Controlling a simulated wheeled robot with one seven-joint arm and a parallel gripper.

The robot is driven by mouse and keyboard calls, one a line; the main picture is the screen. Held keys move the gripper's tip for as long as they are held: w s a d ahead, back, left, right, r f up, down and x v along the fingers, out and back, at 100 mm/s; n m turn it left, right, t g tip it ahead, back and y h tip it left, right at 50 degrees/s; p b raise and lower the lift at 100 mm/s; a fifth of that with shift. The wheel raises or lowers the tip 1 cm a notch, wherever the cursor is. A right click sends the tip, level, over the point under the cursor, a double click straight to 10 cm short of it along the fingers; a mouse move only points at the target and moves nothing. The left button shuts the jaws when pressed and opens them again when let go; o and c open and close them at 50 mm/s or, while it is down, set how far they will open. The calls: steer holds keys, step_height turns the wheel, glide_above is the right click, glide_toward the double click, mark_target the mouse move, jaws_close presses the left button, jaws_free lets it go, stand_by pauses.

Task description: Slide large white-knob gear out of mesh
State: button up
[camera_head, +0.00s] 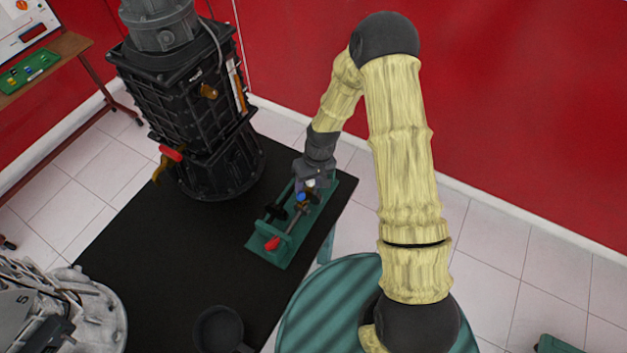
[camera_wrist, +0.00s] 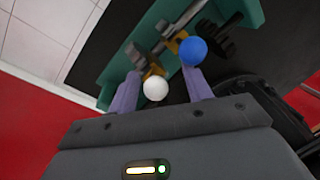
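The white knob (camera_wrist: 155,88) of the white-knob gear sits between the two purple fingers of my gripper (camera_wrist: 163,73) in the wrist view, closer to the left finger. A gap shows to the right finger, so my gripper is open around it. The knob also shows in the head view (camera_head: 310,184), just below my gripper (camera_head: 311,179). A blue knob (camera_wrist: 193,50) stands beyond the right fingertip. Brass-coloured pieces (camera_wrist: 153,70) show by the knobs. The gear under the white knob is mostly hidden, and I cannot tell its mesh.
The green trainer base (camera_head: 265,257) lies on the black table (camera_head: 125,255), with a red handle (camera_head: 272,243) at its near end. A large black engine housing (camera_head: 190,105) stands left of it. A dark pan (camera_head: 218,328) lies in front.

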stand_by(0.3)
steer(key=shift+w+d+r, duration=0.1)
steer(key=shift+r, duration=0.35)
steer(key=w+d+r+b, duration=0.1)
steer(key=d+r+b, duration=0.2)
steer(key=r, duration=1.3)
steer(key=s+d+r+m+t+h, duration=0.1)
steer(key=s+d+r+m, duration=0.1)
steer(key=s+d, duration=0.2)
steer(key=s+d+r+m+t+h, duration=0.1)
steer(key=s+d, duration=0.4)
steer(key=s, duration=0.5)
steer(key=shift+s+d+r+m+t, duration=0.15)
steer(key=shift+r+m+t, duration=0.55)
steer(key=shift+r+m, duration=0.15)
